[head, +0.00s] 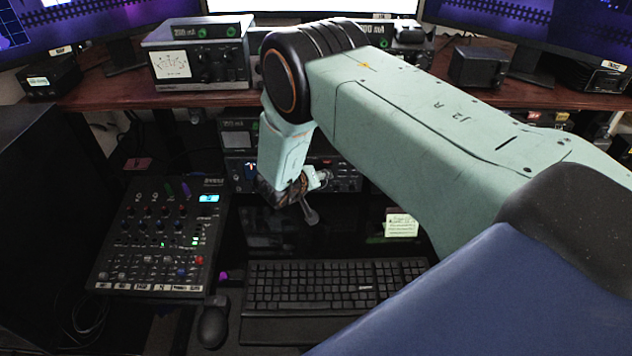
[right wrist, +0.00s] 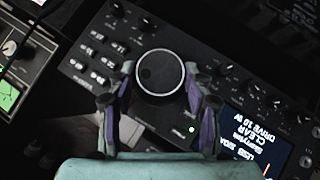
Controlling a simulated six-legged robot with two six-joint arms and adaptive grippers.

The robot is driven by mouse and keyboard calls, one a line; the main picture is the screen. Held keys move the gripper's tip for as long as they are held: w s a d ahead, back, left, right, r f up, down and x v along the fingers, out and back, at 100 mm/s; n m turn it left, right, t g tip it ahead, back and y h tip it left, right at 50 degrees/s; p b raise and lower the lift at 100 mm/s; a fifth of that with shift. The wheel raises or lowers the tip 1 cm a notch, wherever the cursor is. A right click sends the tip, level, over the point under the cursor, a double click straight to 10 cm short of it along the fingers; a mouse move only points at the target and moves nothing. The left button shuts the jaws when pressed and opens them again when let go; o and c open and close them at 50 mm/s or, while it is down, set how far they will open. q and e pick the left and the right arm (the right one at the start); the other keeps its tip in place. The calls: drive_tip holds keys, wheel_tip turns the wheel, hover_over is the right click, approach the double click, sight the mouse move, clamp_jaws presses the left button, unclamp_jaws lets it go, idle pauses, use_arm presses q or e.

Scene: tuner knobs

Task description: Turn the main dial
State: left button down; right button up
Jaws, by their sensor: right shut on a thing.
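The main dial (right wrist: 160,73) is a large round black knob on the dark front panel of a radio (right wrist: 215,58), seen in the right wrist view. The two fingers of my right gripper (right wrist: 159,82) stand on either side of the dial and are shut on it. The radio's lit display (right wrist: 262,140) shows text upside down at the lower right. In the head view my right gripper (head: 307,200) reaches down to the radio (head: 345,176), and the dial is hidden behind it. My left gripper is not in view.
Small knobs and buttons crowd the panel around the dial. A meter unit (head: 200,62) stands on the wooden shelf (head: 110,95). Below are a mixer (head: 160,235), a keyboard (head: 335,287), a mouse (head: 212,323) and a pale note (head: 401,224). My right arm covers much of the right side.

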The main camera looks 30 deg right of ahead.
drive_tip(key=shift+w, duration=0.1)
idle(0.3)
drive_tip(key=o, duration=1.1)
drive_tip(key=shift+o, duration=0.2)
drive_tip(key=v, duration=1.2)
